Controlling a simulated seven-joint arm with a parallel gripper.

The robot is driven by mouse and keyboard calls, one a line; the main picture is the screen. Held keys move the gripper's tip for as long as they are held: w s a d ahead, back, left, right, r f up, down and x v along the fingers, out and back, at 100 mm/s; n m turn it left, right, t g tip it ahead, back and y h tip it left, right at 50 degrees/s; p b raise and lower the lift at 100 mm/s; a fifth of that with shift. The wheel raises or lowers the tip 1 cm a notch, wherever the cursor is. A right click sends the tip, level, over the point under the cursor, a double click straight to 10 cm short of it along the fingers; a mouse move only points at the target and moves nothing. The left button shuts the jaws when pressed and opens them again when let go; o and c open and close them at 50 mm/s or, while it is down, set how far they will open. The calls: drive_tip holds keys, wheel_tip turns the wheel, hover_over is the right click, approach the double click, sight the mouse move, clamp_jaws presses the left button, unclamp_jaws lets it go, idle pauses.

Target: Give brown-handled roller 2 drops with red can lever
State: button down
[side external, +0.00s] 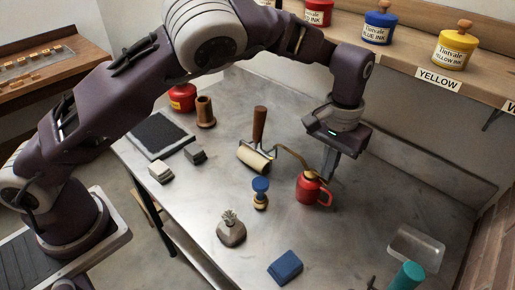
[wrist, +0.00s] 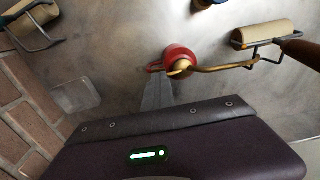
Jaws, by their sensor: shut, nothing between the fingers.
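The red can (side external: 308,188) stands upright on the metal table; its red handle faces right. Its long brass spout (side external: 290,158) reaches left, its tip over or beside the brown-handled roller (side external: 255,158). The roller lies with its cream drum toward the front and its brown handle pointing back. In the wrist view the can (wrist: 181,54), spout (wrist: 230,67) and roller (wrist: 265,32) also show. My gripper (side external: 328,176) is shut and empty, pointing down just behind the can at its handle side. In the wrist view its fingertips (wrist: 160,80) are close to the handle; I cannot tell whether they touch. No drop is visible.
A teal-handled roller (side external: 407,276) and a clear tray (side external: 415,247) are at right. The ink shelf (side external: 480,85) runs behind.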

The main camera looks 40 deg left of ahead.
drive_tip(key=shift+r, duration=1.15)
drive_tip(key=shift+f, duration=1.15)
drive_tip(key=shift+r, duration=1.15)
drive_tip(key=shift+r, duration=0.1)
wheel_tip(320, 180, up, 6)
drive_tip(key=shift+f, duration=0.1)
